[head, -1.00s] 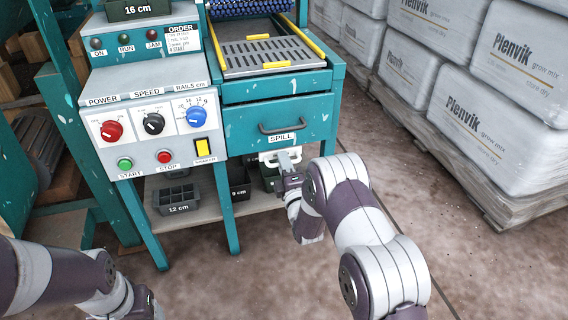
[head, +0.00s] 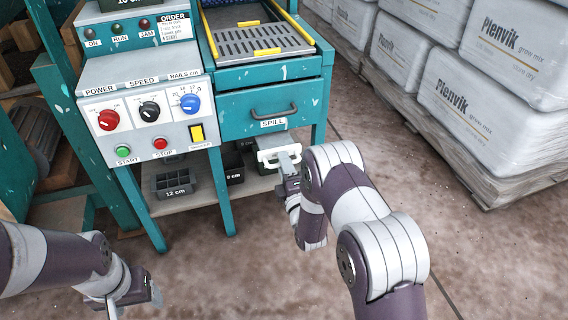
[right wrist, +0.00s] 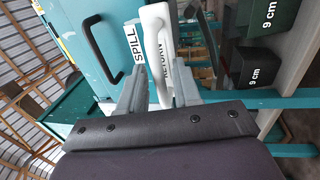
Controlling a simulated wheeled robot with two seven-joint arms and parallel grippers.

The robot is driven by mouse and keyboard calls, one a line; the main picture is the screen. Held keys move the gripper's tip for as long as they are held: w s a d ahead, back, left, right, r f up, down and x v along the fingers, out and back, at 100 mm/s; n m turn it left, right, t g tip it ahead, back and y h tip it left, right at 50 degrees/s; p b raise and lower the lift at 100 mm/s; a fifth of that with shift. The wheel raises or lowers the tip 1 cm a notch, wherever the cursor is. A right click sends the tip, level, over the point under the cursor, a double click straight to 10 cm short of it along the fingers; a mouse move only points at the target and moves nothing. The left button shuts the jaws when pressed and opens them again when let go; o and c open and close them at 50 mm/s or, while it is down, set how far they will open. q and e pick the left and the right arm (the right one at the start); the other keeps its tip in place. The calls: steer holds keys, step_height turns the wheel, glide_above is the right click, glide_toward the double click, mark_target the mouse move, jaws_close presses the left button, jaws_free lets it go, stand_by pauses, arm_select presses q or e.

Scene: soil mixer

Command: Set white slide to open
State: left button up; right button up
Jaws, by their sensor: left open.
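The white slide (head: 267,155) sits under the teal drawer marked SPILL, and its white handle sticks out toward me. In the right wrist view the slide (right wrist: 157,30) carries the word RETURN. My right gripper (head: 287,163) is at the handle. In the right wrist view its two fingers (right wrist: 158,75) stand on either side of the white bar, close against it. The fingers hide part of the bar. My left gripper (head: 138,298) is open and empty, low at the left, away from the machine.
Above the slide is the SPILL drawer (head: 240,113) with a dark handle. A control panel (head: 145,115) with knobs and buttons is to its left. Dark bins, one marked 12 cm (head: 174,184), stand on the lower shelf (head: 205,192). Stacked Plenvik bags (head: 450,90) stand at right; the floor between is clear.

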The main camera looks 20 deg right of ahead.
steer(key=s+f+p, duration=0.2)
steer(key=s+p, duration=0.2)
steer(key=s, duration=0.8)
steer(key=shift+s+d+f, duration=0.15)
steer(key=shift+s+d, duration=0.05)
steer(key=shift+s, duration=0.05)
